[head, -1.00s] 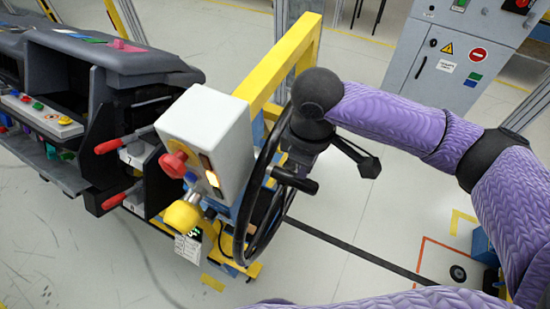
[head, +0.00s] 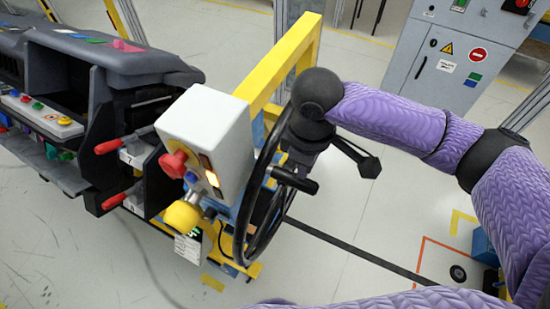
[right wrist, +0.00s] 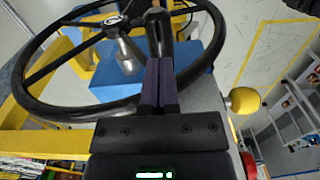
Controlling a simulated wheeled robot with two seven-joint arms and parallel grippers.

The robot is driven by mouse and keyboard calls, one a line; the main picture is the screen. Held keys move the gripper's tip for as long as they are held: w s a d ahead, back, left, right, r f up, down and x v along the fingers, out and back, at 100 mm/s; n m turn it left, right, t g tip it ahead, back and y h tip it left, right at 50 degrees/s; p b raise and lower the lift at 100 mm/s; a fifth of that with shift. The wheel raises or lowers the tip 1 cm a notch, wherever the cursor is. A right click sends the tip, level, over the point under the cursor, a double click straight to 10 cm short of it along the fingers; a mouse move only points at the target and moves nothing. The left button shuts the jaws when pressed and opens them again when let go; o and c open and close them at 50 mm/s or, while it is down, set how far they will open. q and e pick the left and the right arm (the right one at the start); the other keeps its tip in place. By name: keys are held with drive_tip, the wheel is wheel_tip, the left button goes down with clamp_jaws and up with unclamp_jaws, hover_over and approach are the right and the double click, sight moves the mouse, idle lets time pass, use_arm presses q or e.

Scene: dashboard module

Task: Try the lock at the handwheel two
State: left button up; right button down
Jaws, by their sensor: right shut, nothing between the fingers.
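The black handwheel (head: 246,215) stands nearly edge-on on the yellow and blue stand, with a dark handle (head: 297,181) at its rim. In the right wrist view its rim (right wrist: 62,113) curves across the left side and top. My right gripper (right wrist: 158,75) is shut and empty, its fingers pointing towards the rim and handle; I cannot tell whether they touch. In the head view the black wrist hides the fingertips. A yellow knob (head: 183,215) on a metal stem sits left of the wheel; it also shows in the right wrist view (right wrist: 245,100). My left gripper is out of view.
A white box (head: 208,120) with a red knob (head: 174,164) and lit indicators stands beside the wheel. Two red levers (head: 110,146) project from the dark dashboard (head: 100,60) at left. A grey cabinet (head: 440,70) stands behind. Floor at lower left is clear.

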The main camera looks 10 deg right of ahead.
drive_tip(key=shift+f+b, duration=0.4)
drive_tip(key=shift+f, duration=0.7)
idle(0.6)
wheel_tip(320, 180, up, 8)
drive_tip(key=p, duration=1)
